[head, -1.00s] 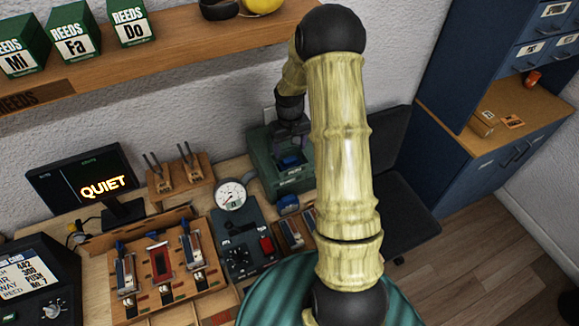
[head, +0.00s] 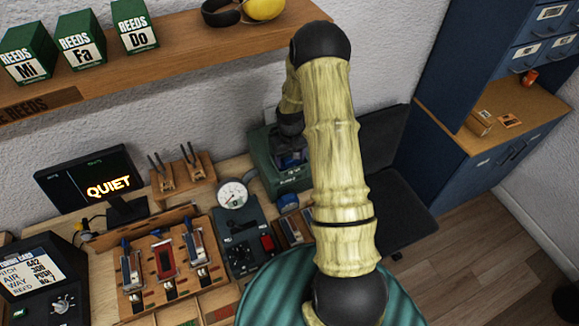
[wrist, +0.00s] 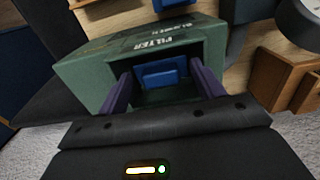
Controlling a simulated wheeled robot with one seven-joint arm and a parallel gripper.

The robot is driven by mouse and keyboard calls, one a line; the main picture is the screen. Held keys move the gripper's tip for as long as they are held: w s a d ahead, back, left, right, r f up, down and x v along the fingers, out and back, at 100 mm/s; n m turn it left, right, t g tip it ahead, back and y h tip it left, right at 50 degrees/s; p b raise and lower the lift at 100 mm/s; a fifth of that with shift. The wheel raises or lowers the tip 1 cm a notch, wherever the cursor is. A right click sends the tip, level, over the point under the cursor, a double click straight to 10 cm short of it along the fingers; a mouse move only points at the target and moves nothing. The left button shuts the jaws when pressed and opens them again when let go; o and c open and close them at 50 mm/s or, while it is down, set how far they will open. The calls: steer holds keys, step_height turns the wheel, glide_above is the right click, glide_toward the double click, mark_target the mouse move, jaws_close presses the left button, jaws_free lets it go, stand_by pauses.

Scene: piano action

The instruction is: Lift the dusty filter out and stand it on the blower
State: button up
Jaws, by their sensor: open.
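The green box marked FILTER (wrist: 85,72), which looks like the blower housing, stands on the bench; it also shows in the head view (head: 262,150). A blue block (wrist: 162,73), likely the top of the dusty filter, sits in the box's dark rectangular opening. Dust on it cannot be made out. My gripper (wrist: 162,82) is open, with one purple finger on each side of the blue block and a gap at both sides. In the head view my gripper (head: 290,157) is over the box and hides most of its opening.
A second blue piece (head: 287,201) is in front of the green box. A gauge panel (head: 240,235) stands to its left, with a wooden rack of reed tools (head: 155,270) beyond.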

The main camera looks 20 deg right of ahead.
steer(key=shift+c, duration=0.5)
steer(key=c, duration=0.8)
steer(key=shift+r+b, duration=0.1)
steer(key=shift+b, duration=0.3)
steer(key=shift+s+r+b, duration=0.1)
steer(key=shift+s+b, duration=0.05)
steer(key=shift+b, duration=0.25)
step_height(320, 180, up, 11)
steer(key=b, duration=0.4)
steer(key=s+b, duration=0.6)
steer(key=s, duration=1.3)
steer(key=shift+s, duration=0.35)
